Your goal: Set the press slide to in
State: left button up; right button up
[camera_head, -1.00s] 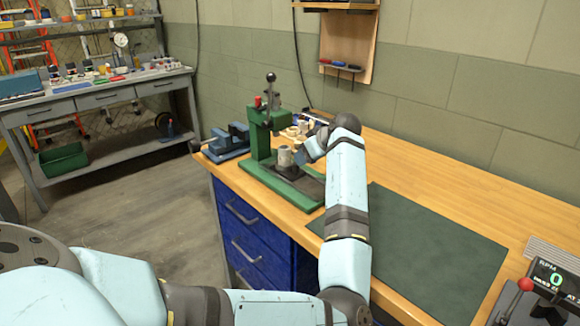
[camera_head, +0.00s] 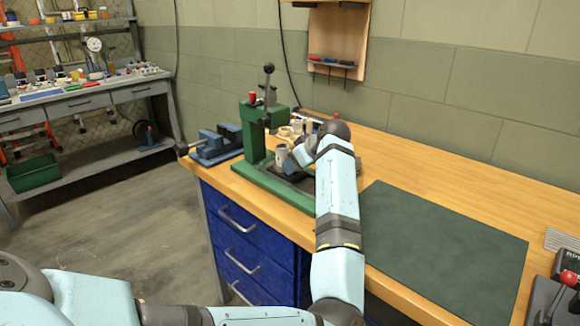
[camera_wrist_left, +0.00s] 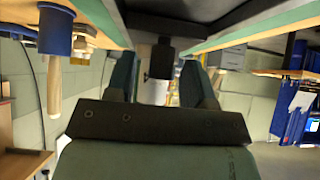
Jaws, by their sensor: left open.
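The green arbor press (camera_head: 257,125) stands at the back left of the wooden bench, with a black-knobbed lever on top. A dark slide piece (camera_head: 290,173) lies low on its green base, beside a pale grey cylinder (camera_head: 281,156). My left forearm hides part of the base, so I cannot tell the slide's position. My left gripper (camera_head: 292,160) is low at the press. In the left wrist view, its two fingers (camera_wrist_left: 160,88) are apart, with a dark block (camera_wrist_left: 160,60) showing between and beyond them; contact is unclear. My right gripper is not in view.
A blue vise (camera_head: 217,143) sits left of the press. Small pale parts (camera_head: 290,131) lie behind it. A dark green mat (camera_head: 440,245) covers the bench on the right, clear of objects. An RPM device with a red-knobbed lever (camera_head: 568,280) stands at the right edge.

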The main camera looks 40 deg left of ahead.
pick_arm(q)
jog(key=shift+a+f, duration=0.15)
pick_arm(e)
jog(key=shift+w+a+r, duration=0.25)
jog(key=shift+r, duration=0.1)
